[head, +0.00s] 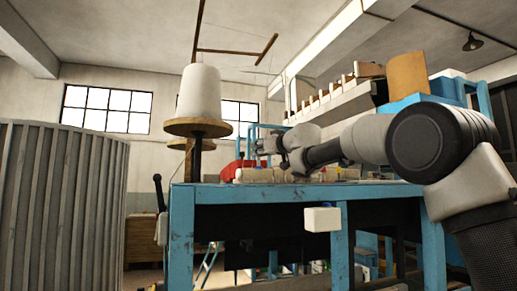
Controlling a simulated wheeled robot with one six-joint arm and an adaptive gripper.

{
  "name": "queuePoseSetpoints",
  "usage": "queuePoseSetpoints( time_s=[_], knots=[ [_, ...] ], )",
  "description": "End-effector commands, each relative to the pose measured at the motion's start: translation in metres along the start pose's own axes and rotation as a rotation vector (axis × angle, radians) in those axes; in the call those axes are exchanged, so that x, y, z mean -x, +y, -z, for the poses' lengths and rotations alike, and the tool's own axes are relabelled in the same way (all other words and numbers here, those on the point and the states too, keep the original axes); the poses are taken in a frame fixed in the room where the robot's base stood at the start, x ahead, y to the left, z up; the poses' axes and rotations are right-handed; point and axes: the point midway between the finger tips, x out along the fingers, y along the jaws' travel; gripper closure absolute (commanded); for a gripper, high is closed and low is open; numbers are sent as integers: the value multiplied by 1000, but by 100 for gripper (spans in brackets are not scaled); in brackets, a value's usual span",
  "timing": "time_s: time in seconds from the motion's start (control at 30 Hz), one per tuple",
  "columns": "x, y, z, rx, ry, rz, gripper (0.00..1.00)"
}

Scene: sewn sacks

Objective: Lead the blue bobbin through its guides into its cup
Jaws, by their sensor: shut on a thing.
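My gripper (262,147) is at the end of my arm, above the blue workbench (256,195) and pointing left. It is small and dark here. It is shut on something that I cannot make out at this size. I cannot pick out the blue bobbin, its guides or its cup for certain. A red thing (238,168) stands on or behind the bench, just below and left of my gripper. Pale rolled sacks or cloth (262,175) lie along the bench top under my arm.
A large white thread cone (199,92) on a wooden disc stands at the bench's left end. A ribbed grey drum (60,205) fills the left side. A white box (322,219) is on the bench front.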

Motion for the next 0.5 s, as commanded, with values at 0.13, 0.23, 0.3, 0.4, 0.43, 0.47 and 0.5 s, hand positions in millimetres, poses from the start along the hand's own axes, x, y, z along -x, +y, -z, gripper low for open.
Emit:
queuePoseSetpoints(
  time_s=[0.13,0.23,0.3,0.4,0.43,0.47,0.5],
  knots=[
    [0,-1,-12,-1,-2,1,100],
    [0,-1,-20,0,-2,1,100],
    [0,-1,-25,-2,-1,1,100],
    [0,-1,-34,-2,-2,0,100],
    [1,3,-33,1,-1,-2,100],
    [2,6,-33,1,0,-3,100],
    [2,9,-33,1,0,-2,100]
  ],
)
